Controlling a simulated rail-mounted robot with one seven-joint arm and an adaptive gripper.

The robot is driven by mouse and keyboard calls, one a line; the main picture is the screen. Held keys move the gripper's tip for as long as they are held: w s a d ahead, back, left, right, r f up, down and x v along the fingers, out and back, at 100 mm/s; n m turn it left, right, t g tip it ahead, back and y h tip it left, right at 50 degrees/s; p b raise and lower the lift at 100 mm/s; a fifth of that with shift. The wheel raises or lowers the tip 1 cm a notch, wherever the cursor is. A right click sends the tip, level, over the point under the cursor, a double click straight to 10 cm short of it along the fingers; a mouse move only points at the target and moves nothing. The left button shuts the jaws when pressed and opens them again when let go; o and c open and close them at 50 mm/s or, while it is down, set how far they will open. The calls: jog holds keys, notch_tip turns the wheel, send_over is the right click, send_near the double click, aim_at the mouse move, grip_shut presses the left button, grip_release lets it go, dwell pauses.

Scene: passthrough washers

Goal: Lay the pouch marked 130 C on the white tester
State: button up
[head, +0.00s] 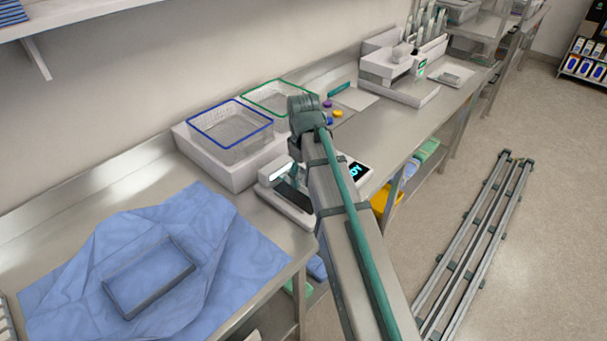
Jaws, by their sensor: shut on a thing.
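My gripper (293,168) points down at the end of my arm, mostly hidden by the wrist and forearm. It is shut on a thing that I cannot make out. Just below it is a low white device (268,197) with a dark flat top, which looks like the white tester. A white part with a lit dark display (357,172) shows to the right of my arm; the arm hides whether the two are one device. I cannot tell whether the gripper touches the device. No pouch marked 130 C can be read in this view.
A blue wrap (225,250) with a grey rectangular frame (120,300) lies front left. A white machine (400,80) stands farther right. Small coloured items lie behind my wrist.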

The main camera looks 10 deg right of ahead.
jog(key=shift+f, duration=0.15)
jog(key=shift+f, duration=0.75)
jog(key=shift+f, duration=0.75)
dwell(0.5)
jog(key=shift+f+b, duration=0.35)
jog(key=shift+f, duration=0.15)
jog(key=shift+f, duration=0.1)
jog(key=shift+p, duration=0.3)
dwell(0.5)
jog(key=o, duration=1)
